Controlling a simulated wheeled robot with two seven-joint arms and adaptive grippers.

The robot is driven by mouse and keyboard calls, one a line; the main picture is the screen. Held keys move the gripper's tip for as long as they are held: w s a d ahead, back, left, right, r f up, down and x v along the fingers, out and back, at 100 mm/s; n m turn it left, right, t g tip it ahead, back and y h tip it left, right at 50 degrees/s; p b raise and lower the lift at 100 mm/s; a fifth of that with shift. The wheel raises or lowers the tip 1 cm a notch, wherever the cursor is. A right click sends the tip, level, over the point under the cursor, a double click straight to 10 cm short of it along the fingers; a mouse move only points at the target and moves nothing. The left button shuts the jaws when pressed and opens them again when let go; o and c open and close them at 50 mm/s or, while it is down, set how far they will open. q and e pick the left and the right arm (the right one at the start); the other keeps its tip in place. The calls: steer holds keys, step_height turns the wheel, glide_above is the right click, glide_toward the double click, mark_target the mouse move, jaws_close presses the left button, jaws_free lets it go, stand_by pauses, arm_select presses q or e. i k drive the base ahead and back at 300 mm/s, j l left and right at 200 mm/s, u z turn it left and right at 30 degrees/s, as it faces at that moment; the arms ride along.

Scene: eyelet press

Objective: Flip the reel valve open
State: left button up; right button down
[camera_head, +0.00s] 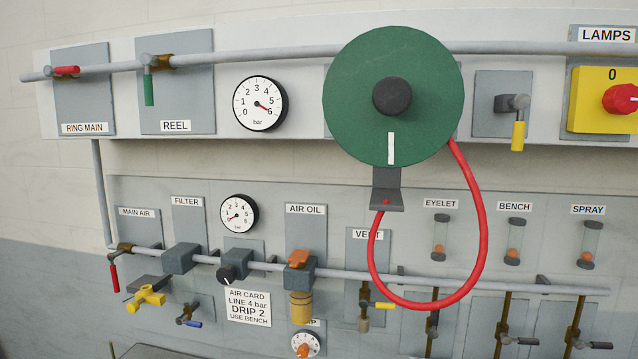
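The reel valve (150,62) sits on the upper pipe, on the grey plate above the label REEL (175,126). Its green lever (149,88) hangs straight down, across the line of the pipe. The large green hose reel (435,95) with a dark hub is mounted right of the middle. A red hose (481,215) loops down from it to a dark bracket (387,190). Neither of my grippers shows in the head view.
The ring main valve's red lever (66,70) lies along the pipe, left of the reel valve. A pressure gauge (260,104) is to its right. A lower pipe (345,276) carries several valves and fittings. The space before the reel valve is clear.

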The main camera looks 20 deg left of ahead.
mark_target(146, 58)
steer(key=u, duration=1.45)
